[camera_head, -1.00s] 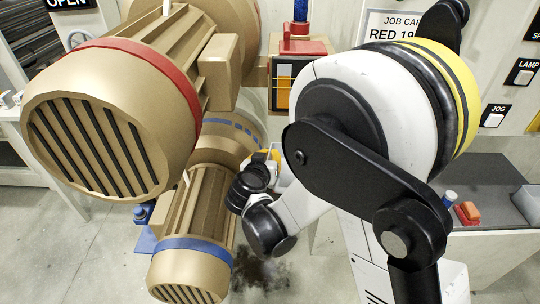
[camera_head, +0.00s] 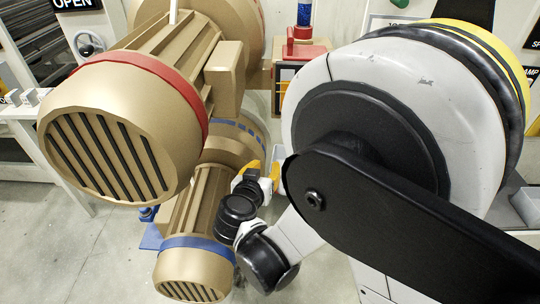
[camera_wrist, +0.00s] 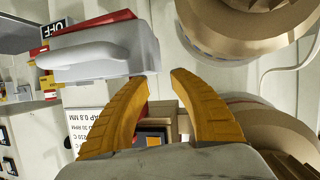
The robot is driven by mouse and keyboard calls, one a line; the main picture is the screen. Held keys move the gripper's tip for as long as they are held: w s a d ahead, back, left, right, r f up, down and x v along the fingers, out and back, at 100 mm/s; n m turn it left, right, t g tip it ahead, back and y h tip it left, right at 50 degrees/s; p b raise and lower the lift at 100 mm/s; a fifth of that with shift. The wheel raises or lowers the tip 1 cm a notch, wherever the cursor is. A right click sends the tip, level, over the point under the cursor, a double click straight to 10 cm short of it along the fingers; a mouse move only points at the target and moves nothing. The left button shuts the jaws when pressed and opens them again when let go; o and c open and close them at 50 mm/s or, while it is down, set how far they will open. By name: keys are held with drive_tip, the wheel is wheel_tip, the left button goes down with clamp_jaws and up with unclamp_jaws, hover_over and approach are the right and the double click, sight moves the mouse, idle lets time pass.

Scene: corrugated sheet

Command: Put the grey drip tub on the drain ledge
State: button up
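A light grey tub-like piece (camera_wrist: 105,55) with a rounded front lies at the upper left of the wrist view; it looks like the drip tub. My gripper (camera_wrist: 163,75) has yellow fingers, parted with a gap between the tips and nothing seen held there. The left fingertip appears just below the tub's right end; I cannot tell whether they touch. In the head view my gripper (camera_head: 264,170) is beside the lower tan motor, and the tub is too small or hidden to make out clearly. I cannot identify the drain ledge with certainty.
A large tan motor (camera_head: 120,130) and a smaller one (camera_head: 197,215) fill the left. A red fitting (camera_head: 305,50) stands behind my gripper. A grey bin (camera_head: 525,203) is at the right edge. Clear floor shows at the lower left (camera_head: 60,260).

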drive_tip(key=s+d+r+g, duration=0.2)
drive_tip(key=s+d+r, duration=0.15)
drive_tip(key=d, duration=0.35)
drive_tip(key=s+d+r+g, duration=0.2)
drive_tip(key=s+d+g, duration=0.15)
drive_tip(key=d, duration=0.35)
drive_tip(key=s+d+r+n+y, duration=0.1)
drive_tip(key=s+d+r+y, duration=0.2)
drive_tip(key=s, duration=0.9)
drive_tip(key=d, duration=0.3)
drive_tip(key=shift+r+n, duration=0.15)
drive_tip(key=shift+n, duration=0.25)
